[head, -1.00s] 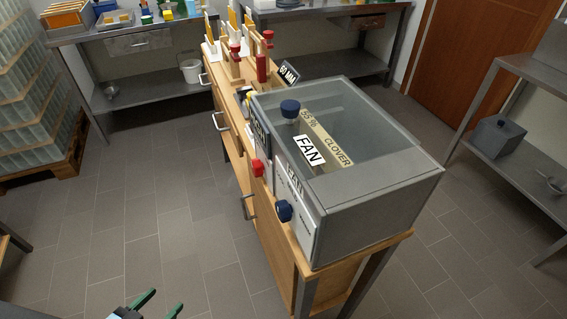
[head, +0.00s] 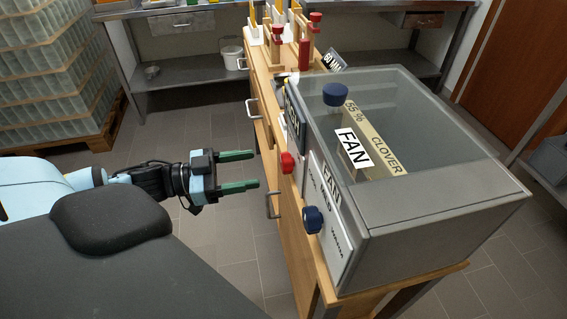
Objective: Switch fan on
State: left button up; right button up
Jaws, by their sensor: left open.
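A grey box with a clear lid (head: 430,205) stands on a wooden bench. A white FAN label (head: 353,148) shows at its lid. On its left face is a white panel marked FAN (head: 327,215) with a dark blue knob (head: 313,219) on it. A red knob (head: 288,162) sits further back on the same side. My right gripper is out of view.
The wooden bench (head: 283,225) has drawer handles sticking out on its left side, one (head: 271,205) close to my gripper. Red-topped clamps (head: 304,45) stand behind the box. Stacked glass jars (head: 55,75) are at the back left.

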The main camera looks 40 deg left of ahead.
aim_at(281, 164)
pick_arm(q)
jog(key=shift+b+x, duration=0.45)
jog(key=shift+x, duration=3.35)
jog(key=c, duration=1)
